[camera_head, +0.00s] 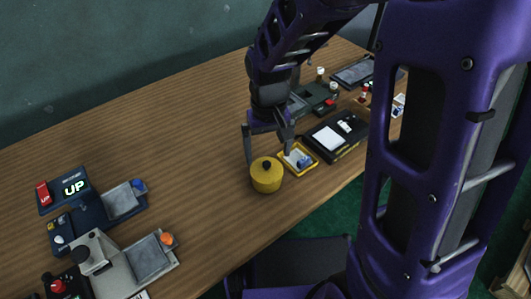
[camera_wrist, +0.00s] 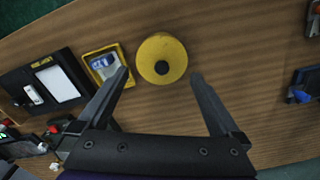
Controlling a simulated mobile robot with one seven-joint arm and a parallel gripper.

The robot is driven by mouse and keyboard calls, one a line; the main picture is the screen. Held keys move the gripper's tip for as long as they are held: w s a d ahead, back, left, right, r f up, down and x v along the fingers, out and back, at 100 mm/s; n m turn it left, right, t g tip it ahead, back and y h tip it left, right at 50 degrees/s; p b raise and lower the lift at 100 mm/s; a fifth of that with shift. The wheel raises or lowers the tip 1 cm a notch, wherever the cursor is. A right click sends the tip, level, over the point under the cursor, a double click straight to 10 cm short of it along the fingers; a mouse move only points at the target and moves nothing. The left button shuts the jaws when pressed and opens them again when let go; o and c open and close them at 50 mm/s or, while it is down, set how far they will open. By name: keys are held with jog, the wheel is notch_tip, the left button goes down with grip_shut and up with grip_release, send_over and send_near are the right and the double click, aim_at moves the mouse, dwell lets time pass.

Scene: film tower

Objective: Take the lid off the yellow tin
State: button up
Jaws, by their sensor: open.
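The yellow tin (camera_head: 266,178) stands upright on the wooden table, with its lid on. The lid has a dark round knob (camera_head: 266,165) on top. In the wrist view the tin (camera_wrist: 161,43) shows from above, its knob (camera_wrist: 162,68) facing the camera. My gripper (camera_head: 268,157) is open, with its fingers above the tin and apart from it in the head view. In the wrist view my gripper (camera_wrist: 160,75) has its two fingertips on either side of the tin's near edge, with nothing between them held.
A yellow-rimmed tray (camera_head: 312,165) with a blue item stands close beside the tin. A black case (camera_head: 349,152) with a white panel lies beyond it. Dark blue and grey devices (camera_head: 70,225) stand at the left.

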aim_at(267, 164)
notch_tip(267, 164, down, 4)
jog(key=shift+a+f+b, duration=0.15)
jog(key=shift+f+b, duration=0.1)
jog(key=shift+b, duration=0.2)
jog(key=shift+c, duration=0.3)
jog(key=shift+s, duration=0.1)
jog(key=c, duration=1.4)
jog(key=shift+f, duration=0.1)
